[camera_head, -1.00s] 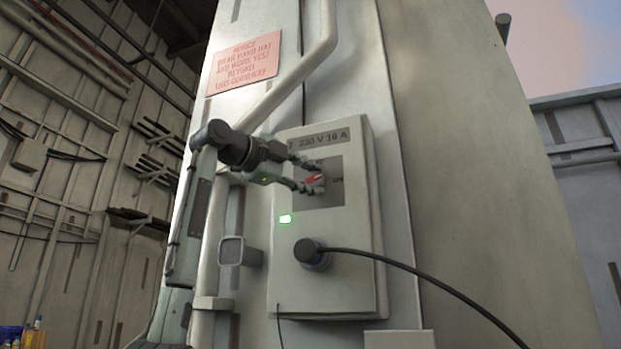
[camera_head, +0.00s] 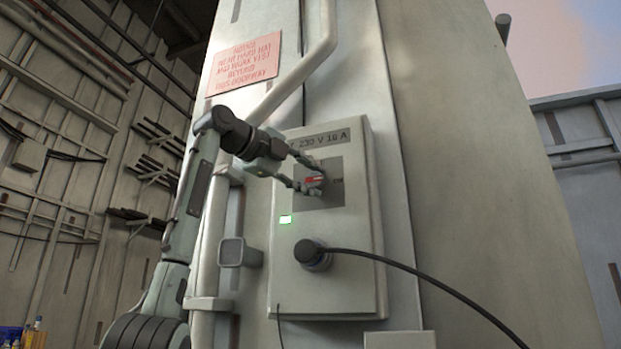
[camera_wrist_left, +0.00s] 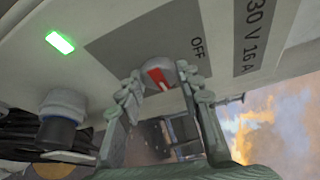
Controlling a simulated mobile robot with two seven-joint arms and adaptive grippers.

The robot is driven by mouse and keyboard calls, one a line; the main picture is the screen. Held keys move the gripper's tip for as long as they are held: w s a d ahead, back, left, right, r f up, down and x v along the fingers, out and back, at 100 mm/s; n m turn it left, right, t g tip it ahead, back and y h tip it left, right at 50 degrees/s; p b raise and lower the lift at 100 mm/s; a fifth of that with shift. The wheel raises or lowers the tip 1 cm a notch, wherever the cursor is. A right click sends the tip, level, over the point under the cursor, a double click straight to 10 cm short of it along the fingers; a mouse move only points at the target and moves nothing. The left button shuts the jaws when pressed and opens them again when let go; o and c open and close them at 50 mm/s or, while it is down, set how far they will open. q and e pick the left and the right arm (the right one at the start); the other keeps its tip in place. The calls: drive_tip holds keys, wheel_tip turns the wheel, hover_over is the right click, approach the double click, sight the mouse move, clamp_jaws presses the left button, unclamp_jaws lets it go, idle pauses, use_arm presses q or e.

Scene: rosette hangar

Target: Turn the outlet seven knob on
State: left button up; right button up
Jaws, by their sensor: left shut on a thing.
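The outlet box (camera_head: 345,262) is a pale grey box on the pillar, with a "230 V 16 A" label (camera_head: 319,142) at its top. The knob (camera_head: 313,179) has a red pointer and sits on a dark grey plate (camera_head: 326,198). My left gripper (camera_head: 314,177) is shut on the knob. In the left wrist view the knob (camera_wrist_left: 160,75) shows between the two fingertips, and its red mark is tilted relative to the word OFF. Part of the plate lettering is hidden by the fingers. My right gripper is not in view.
A green lamp (camera_head: 286,220) is lit on the box. Below it a black plug (camera_head: 308,251) with a cable (camera_head: 430,285) sits in the socket. A pipe (camera_head: 300,68) and a grey bracket (camera_head: 236,252) are left of the box. A red notice (camera_head: 243,64) hangs above.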

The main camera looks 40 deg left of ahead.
use_arm(q)
drive_tip(key=shift+f, duration=0.1)
drive_tip(key=o, duration=1.2)
drive_tip(key=shift+c, duration=0.2)
drive_tip(key=shift+s, duration=0.1)
drive_tip(key=s+a+r, duration=0.1)
drive_tip(key=s, duration=1)
drive_tip(key=shift+s+a, duration=0.35)
